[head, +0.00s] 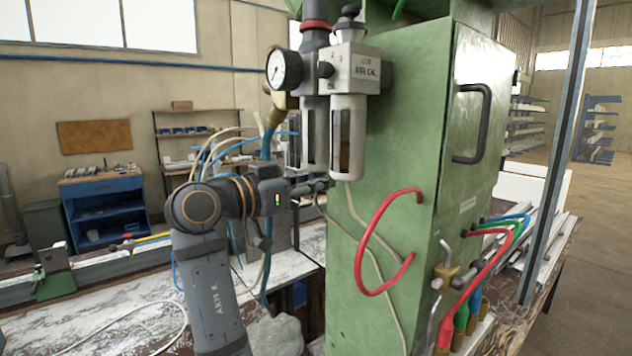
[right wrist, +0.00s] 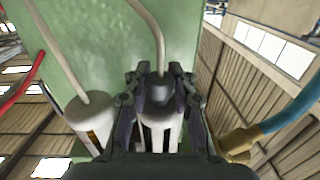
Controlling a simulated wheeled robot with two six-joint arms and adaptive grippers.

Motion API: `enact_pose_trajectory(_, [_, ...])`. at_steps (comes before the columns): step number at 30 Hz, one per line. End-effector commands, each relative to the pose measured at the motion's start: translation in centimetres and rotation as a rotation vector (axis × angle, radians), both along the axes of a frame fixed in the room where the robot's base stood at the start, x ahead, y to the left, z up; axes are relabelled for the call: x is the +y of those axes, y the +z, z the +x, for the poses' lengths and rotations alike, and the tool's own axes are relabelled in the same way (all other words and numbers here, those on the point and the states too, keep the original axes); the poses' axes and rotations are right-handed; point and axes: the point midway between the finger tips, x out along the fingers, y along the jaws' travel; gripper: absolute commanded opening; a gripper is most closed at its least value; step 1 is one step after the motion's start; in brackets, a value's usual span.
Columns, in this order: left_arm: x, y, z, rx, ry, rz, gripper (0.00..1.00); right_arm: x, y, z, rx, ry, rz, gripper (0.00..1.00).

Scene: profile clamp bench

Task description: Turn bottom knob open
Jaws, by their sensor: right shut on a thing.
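The bottom knob (right wrist: 160,88) is a dark drain knob under a pale, slotted bowl (right wrist: 158,130), with a beige tube running from it. In the right wrist view, my right gripper (right wrist: 161,78) has one finger on each side of the knob and is shut on it. In the head view, my right gripper (head: 322,186) reaches in from the left below the left bowl (head: 315,135) of the air unit. The knob cannot be made out there. The right bowl (head: 347,140) hangs beside it. My left gripper is not in view.
The green cabinet (head: 400,150) stands close behind the bowls, with a red hose (head: 366,250) looping from it. A pressure gauge (head: 284,70) sits above left. A brass fitting (right wrist: 240,140) with a blue hose is close beside my gripper. The whitish bench (head: 110,315) lies below.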

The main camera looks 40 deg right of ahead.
Motion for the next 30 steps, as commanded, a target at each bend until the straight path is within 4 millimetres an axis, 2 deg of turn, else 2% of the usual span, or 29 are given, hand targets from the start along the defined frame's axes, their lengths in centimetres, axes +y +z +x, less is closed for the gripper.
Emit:
enact_pose_trajectory(17, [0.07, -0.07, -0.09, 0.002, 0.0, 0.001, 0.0, 0.03, -0.3, 0.02, 0.002, 0.0, 0.007, 0.0])
enact_pose_trajectory(18, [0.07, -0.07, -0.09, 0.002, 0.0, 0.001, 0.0, 0.03, -0.31, 0.02, 0.002, -0.001, 0.007, 0.28])
enact_pose_trajectory(22, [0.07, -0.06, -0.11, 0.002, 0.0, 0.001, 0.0, 0.02, -0.24, 0.02, 0.002, 0.0, 0.005, 0.46])
enact_pose_trajectory(30, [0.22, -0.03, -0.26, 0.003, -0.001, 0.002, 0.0, 0.01, -0.12, 0.0, 0.001, 0.0, 0.003, 0.48])
